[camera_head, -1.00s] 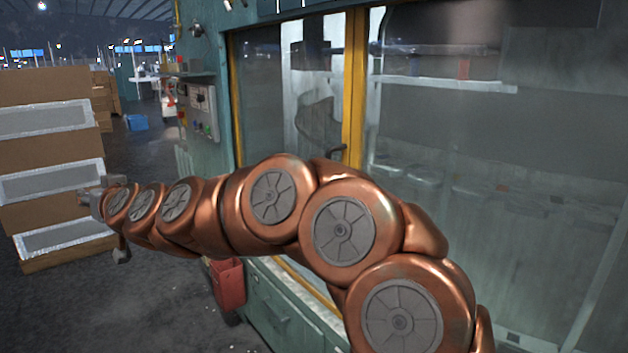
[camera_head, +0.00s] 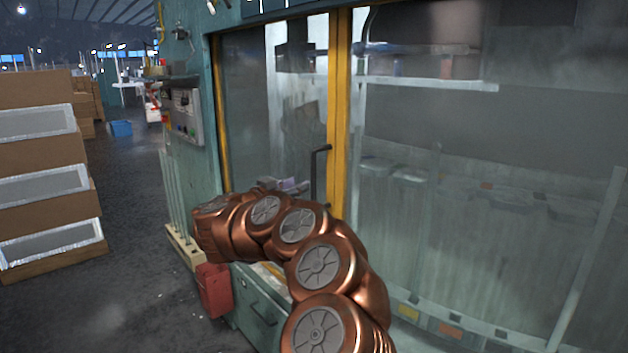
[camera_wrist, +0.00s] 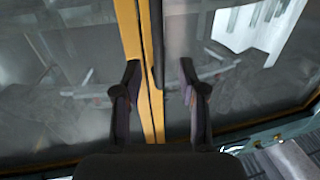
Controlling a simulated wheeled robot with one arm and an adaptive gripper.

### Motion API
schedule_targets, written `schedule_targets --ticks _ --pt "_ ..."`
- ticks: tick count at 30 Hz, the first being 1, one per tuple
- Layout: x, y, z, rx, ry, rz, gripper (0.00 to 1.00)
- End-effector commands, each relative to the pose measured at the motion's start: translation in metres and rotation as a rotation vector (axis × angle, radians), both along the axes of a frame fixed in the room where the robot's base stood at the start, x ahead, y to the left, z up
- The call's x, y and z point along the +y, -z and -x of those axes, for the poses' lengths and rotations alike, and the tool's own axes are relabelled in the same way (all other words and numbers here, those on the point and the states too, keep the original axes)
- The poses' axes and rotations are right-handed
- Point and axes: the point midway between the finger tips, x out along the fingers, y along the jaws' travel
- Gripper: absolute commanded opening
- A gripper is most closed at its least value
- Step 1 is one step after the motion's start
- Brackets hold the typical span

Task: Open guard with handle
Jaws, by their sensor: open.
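The guard is a pair of glass panels (camera_head: 265,120) in yellow frames (camera_head: 339,110) on a green machine. A dark bar handle (camera_head: 315,175) stands upright on the left panel beside the middle frame. In the wrist view the dark handle (camera_wrist: 156,50) runs beside the yellow frame strips, between my fingers in the picture. My gripper (camera_wrist: 158,78) is open and empty, facing the guard. I cannot tell how far the fingers are from the handle. In the head view my arm hides most of my gripper. Both panels look closed.
A control box (camera_head: 183,115) sits on the machine's left side. A red bin (camera_head: 213,290) stands on the floor by the machine's lower corner. Stacked boxes (camera_head: 40,185) stand at far left. The floor (camera_head: 125,250) between them is clear.

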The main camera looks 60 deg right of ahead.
Motion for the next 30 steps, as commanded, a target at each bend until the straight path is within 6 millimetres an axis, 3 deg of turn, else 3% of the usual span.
schedule_targets --ticks 8,21,30 --pt "-0.019 0.001 0.005 0.005 0.015 -0.001 0.41" --pt "-0.075 0.0 0.009 0.003 0.013 0.0 0.41" --pt "-0.079 0.001 0.009 0.003 0.01 0.0 0.41"
